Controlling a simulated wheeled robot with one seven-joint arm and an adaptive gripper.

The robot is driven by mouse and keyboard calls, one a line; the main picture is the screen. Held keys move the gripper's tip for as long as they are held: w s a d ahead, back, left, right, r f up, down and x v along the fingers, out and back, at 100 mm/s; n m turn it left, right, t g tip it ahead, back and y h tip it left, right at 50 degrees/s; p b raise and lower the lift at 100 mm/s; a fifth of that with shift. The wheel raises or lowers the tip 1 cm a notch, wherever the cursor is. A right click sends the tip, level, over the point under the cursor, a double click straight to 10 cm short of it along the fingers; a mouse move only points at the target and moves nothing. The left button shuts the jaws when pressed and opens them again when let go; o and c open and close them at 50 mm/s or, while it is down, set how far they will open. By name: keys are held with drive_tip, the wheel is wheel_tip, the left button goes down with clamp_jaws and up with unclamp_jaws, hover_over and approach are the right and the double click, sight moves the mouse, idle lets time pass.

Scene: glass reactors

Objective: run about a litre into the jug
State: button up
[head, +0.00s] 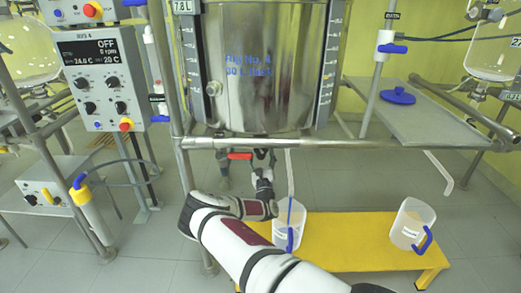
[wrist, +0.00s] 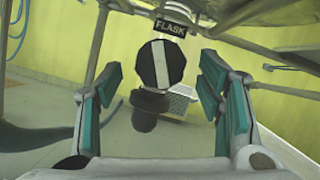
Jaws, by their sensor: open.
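The steel vessel (head: 265,75), marked Rig No. 4, hangs in its frame. Below it is a red valve lever (head: 240,156). A jug (head: 289,224) with a blue handle stands upright on the yellow bench, and a pale tube (head: 290,175) runs down to it; its contents are unclear. My gripper (head: 263,172) is under the vessel, right of the red lever. In the wrist view, my gripper (wrist: 160,80) is open. A dark round knob with a white stripe (wrist: 161,63) shows between its fingers, below a tag reading FLASK (wrist: 171,28). Contact is not visible.
A second jug (head: 410,225) stands at the right of the yellow bench (head: 345,240). A control box (head: 98,78) reading OFF hangs at left. The frame's rail (head: 390,143) crosses above my arm. A grey shelf (head: 425,118) is at right.

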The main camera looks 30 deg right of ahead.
drive_tip(key=v, duration=0.8)
drive_tip(key=shift+s, duration=0.15)
